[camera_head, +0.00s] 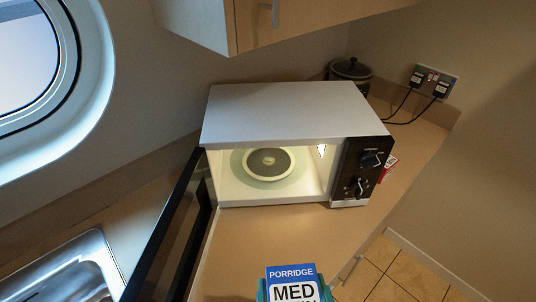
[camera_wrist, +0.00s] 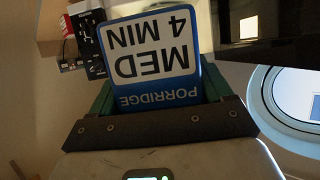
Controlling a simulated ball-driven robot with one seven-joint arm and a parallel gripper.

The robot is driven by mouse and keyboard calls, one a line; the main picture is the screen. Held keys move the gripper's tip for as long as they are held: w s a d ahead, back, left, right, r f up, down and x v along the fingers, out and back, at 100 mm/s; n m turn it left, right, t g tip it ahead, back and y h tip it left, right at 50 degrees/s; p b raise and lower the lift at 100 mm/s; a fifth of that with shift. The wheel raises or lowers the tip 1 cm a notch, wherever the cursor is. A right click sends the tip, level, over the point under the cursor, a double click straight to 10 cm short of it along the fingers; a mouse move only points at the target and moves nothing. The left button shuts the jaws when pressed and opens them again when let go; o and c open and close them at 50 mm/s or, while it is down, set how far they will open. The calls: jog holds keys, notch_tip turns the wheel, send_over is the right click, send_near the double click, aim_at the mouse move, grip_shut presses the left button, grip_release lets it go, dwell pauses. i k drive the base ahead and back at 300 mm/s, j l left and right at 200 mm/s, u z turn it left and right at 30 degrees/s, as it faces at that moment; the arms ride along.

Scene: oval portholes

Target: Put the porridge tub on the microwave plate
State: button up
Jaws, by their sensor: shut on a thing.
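The porridge tub (camera_head: 291,274) is a blue and white box labelled PORRIDGE and MED at the bottom of the head view. It shows upside down in the wrist view (camera_wrist: 152,60), with 4 MIN also legible. My gripper (camera_wrist: 157,95) is shut on the tub, with green fingers on both its sides. The microwave (camera_head: 285,110) stands on the counter with its door open. The microwave plate (camera_head: 269,163) is inside, round and pale with a darker centre, and looks empty. The tub is in front of and below the microwave, apart from the plate.
The open dark microwave door (camera_head: 172,225) sticks out at the left of the opening. A sink (camera_head: 75,272) is at the lower left. A dark lidded pot (camera_head: 350,73) stands behind the microwave. A wooden cabinet (camera_head: 290,18) hangs above. Bare counter (camera_head: 265,232) lies before the microwave.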

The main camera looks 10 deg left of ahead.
aim_at(269, 159)
jog(key=i+j, duration=0.15)
jog(key=i, duration=0.3)
jog(key=i+j, duration=0.2)
jog(key=i, duration=0.25)
